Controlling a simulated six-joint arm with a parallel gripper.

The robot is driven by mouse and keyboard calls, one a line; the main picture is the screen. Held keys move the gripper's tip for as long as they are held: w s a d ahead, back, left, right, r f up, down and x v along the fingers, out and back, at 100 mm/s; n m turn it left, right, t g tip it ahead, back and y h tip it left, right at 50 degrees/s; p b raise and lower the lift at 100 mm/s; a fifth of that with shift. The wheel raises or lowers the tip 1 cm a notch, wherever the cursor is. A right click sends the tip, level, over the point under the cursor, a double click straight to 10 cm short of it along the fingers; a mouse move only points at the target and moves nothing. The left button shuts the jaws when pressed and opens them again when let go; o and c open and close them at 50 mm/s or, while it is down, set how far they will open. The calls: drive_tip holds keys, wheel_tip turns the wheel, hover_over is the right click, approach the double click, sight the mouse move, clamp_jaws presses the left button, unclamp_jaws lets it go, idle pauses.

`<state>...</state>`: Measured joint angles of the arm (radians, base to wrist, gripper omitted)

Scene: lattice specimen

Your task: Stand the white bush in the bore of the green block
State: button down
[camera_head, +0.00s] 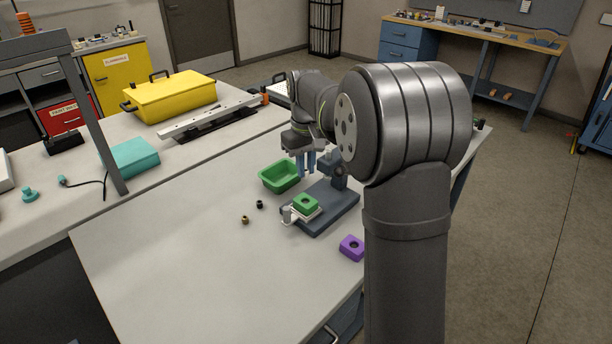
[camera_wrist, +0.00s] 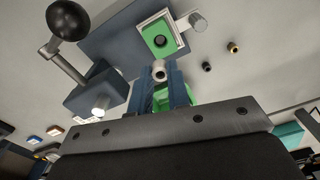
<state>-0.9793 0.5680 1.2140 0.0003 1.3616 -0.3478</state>
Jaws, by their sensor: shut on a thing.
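The white bush (camera_wrist: 160,71) is a small ring-shaped piece. It sits between the blue fingers of my gripper (camera_wrist: 161,82), which is shut on it. In the head view my gripper (camera_head: 306,164) points down above the bench, behind the green block (camera_head: 305,202), and I cannot make out the bush there. The green block, with its dark round bore facing up, also shows in the wrist view (camera_wrist: 154,48). It rests in a pale holder on a dark blue-grey fixture (camera_head: 336,209). The bush is apart from the block.
A green tray (camera_head: 266,183) lies left of my gripper. A dark ring (camera_head: 259,204) and a brass ring (camera_head: 245,220) lie left of the fixture. A purple block (camera_head: 351,247) sits nearer. A black-knobbed lever (camera_wrist: 69,20) rises from the fixture. The front left bench is clear.

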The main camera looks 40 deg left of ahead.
sight(306, 170)
drive_tip(key=shift+f, duration=3.75)
drive_tip(key=shift+f, duration=0.65)
drive_tip(key=c, duration=0.8)
unclamp_jaws()
drive_tip(key=shift+r, duration=0.1)
drive_tip(key=shift+r, duration=2.45)
